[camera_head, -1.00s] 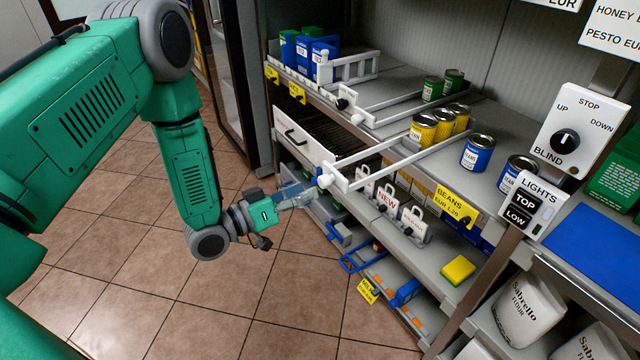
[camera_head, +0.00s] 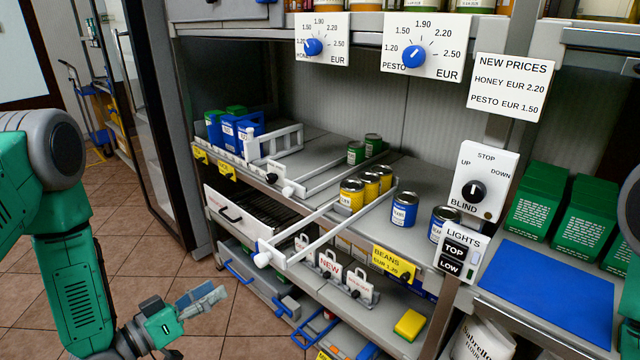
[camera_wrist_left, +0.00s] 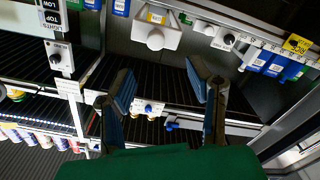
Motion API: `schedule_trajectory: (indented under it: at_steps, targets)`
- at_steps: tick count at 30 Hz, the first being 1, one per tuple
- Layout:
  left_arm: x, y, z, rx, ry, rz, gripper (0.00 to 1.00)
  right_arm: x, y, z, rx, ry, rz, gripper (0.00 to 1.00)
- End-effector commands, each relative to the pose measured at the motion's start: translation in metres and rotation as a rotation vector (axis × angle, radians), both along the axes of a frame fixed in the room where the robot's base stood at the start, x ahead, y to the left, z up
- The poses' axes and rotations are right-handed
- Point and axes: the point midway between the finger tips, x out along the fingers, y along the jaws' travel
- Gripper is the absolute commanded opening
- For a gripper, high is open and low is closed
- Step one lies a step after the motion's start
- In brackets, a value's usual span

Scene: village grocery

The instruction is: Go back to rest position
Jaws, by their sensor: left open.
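My left gripper (camera_head: 203,298) is at the lower left of the head view, in front of the shelf unit and over the tiled floor. It is empty. The left wrist view shows its two fingers (camera_wrist_left: 160,88) spread apart with nothing between them. Beyond them are dark slatted shelves and a white knob (camera_wrist_left: 155,40). My green left arm (camera_head: 75,270) comes in from the left edge. A small part of my right arm (camera_head: 630,215) shows at the right edge; its gripper is out of view.
The shelf (camera_head: 325,215) holds yellow cans (camera_head: 352,195), blue cans (camera_head: 404,209) and white push rails (camera_head: 300,235). A blind knob panel (camera_head: 484,180) and a lights panel (camera_head: 459,252) are at the right. A blue mat (camera_head: 545,290) lies on the right counter. Floor at the left is open.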

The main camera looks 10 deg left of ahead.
Motion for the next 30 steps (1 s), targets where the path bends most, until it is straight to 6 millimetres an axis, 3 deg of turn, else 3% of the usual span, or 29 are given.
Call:
schedule_trajectory:
  at_steps: [4, 7, 10, 14, 18, 21, 24, 30]
  targets:
    - [-0.005, -0.015, -0.026, 0.078, 0.116, 0.011, 0.46, 0.000, 0.000, 0.000, 0.000, 0.001, 0.000, 0.51]
    - [-0.024, -0.034, -0.070, 0.220, 0.325, 0.027, 0.46, 0.000, 0.000, 0.000, 0.000, 0.001, 0.001, 0.51]
    - [-0.071, -0.047, -0.119, 0.398, 0.604, 0.034, 0.46, -0.001, 0.000, 0.000, 0.000, 0.001, 0.000, 0.51]
    - [-0.149, -0.047, -0.157, 0.595, 0.937, 0.026, 0.46, 0.000, 0.000, 0.000, 0.000, 0.001, 0.000, 0.51]
    - [-0.215, -0.039, -0.167, 0.722, 1.184, 0.019, 0.46, -0.001, 0.000, 0.000, 0.000, 0.001, 0.000, 0.51]
    - [-0.241, -0.036, -0.167, 0.766, 1.279, 0.017, 0.46, -0.001, 0.000, 0.000, 0.000, 0.001, 0.000, 0.51]
    - [-0.251, -0.033, -0.166, 0.781, 1.316, 0.017, 0.46, -0.001, 0.000, 0.000, 0.000, 0.001, 0.000, 0.51]
    - [-0.252, -0.034, -0.166, 0.781, 1.318, 0.018, 0.46, -0.001, 0.000, 0.000, 0.000, 0.001, 0.000, 0.51]
